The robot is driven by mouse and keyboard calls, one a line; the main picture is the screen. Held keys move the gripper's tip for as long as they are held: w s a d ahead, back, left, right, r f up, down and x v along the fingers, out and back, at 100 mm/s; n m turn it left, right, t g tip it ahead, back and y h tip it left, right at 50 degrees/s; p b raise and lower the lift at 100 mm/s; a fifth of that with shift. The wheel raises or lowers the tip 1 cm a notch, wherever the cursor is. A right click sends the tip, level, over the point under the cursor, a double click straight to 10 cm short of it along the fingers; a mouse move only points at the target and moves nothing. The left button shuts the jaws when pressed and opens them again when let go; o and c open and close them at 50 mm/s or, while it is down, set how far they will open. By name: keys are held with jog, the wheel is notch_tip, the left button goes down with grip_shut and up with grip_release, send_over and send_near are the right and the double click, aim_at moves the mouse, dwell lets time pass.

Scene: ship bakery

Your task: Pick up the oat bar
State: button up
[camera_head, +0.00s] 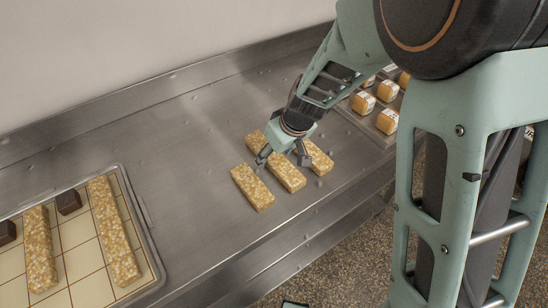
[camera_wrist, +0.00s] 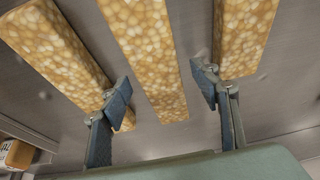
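Three oat bars, pale gold and grainy, lie side by side on the steel counter under my gripper: a left one (camera_head: 252,187), a middle one (camera_head: 287,175) and a right one (camera_head: 319,158). My gripper (camera_head: 284,158) points down over the middle bar and hides part of it. In the wrist view my gripper (camera_wrist: 160,88) is open, with one finger on each side of the middle bar (camera_wrist: 150,50). The left bar (camera_wrist: 55,45) reaches behind the left fingertip, and the right bar (camera_wrist: 248,35) is beyond the right finger. I cannot tell whether the fingers touch any bar.
A gridded tray (camera_head: 150,252) at lower left holds two longer oat bars (camera_head: 113,230) and dark brown blocks (camera_head: 69,202). A tray (camera_head: 362,127) at right holds several orange labelled cubes (camera_head: 388,91). Small grey bits lie on the counter (camera_head: 180,150). Its middle left is clear.

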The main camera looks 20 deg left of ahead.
jog(key=c, duration=1.3)
jog(key=shift+c, duration=0.2)
jog(key=shift+r, duration=0.15)
